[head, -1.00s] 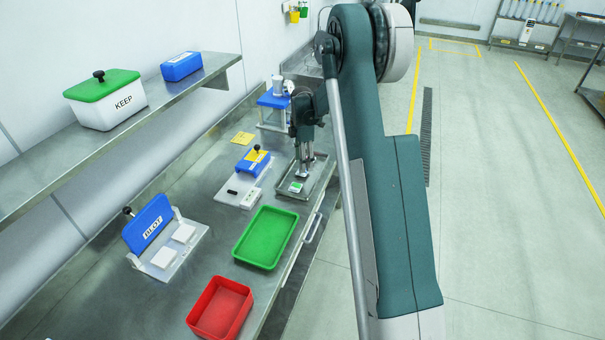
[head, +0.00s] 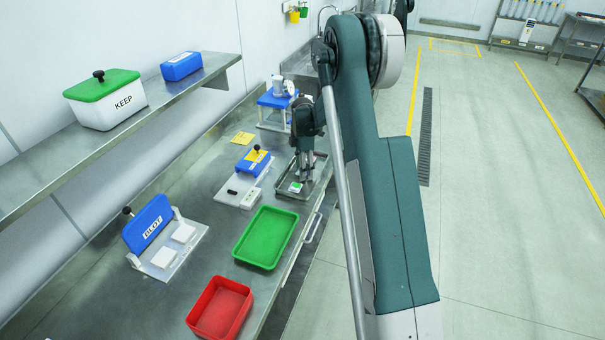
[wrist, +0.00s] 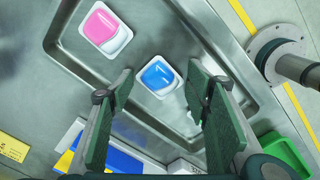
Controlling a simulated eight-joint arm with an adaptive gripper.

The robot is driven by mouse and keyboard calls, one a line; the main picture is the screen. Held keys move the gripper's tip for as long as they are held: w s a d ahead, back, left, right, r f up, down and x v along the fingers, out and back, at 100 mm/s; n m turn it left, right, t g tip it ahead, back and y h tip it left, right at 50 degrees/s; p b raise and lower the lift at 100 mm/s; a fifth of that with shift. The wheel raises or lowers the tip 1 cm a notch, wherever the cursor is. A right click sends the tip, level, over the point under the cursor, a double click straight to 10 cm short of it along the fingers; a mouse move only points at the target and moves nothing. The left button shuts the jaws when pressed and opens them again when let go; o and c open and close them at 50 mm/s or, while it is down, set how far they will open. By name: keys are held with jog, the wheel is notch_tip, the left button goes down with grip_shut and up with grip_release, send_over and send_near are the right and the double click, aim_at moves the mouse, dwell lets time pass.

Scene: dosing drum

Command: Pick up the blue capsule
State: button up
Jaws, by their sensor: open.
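The blue capsule (wrist: 158,75) has a blue top in a white, rounded square casing. It lies on the floor of the metal tray (wrist: 185,20) in the wrist view. My gripper (wrist: 168,80) is open above the tray, with one finger on each side of the blue capsule and nothing held. I cannot tell how high the fingertips are above it. In the head view my gripper (head: 304,178) points down over the metal tray (head: 287,189), and the blue capsule cannot be made out there.
A pink capsule (wrist: 104,26) lies in the same tray, up and left of the blue one. A green and white piece (head: 295,187) shows beside the fingers. A blue-lidded device (head: 254,162), a green tray (head: 265,237) and a red bin (head: 220,308) stand nearby on the bench.

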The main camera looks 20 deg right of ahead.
jog(key=c, duration=0.8)
jog(key=shift+r, duration=0.15)
notch_tip(320, 180, up, 10)
jog(key=shift+f, duration=0.15)
dwell(0.6)
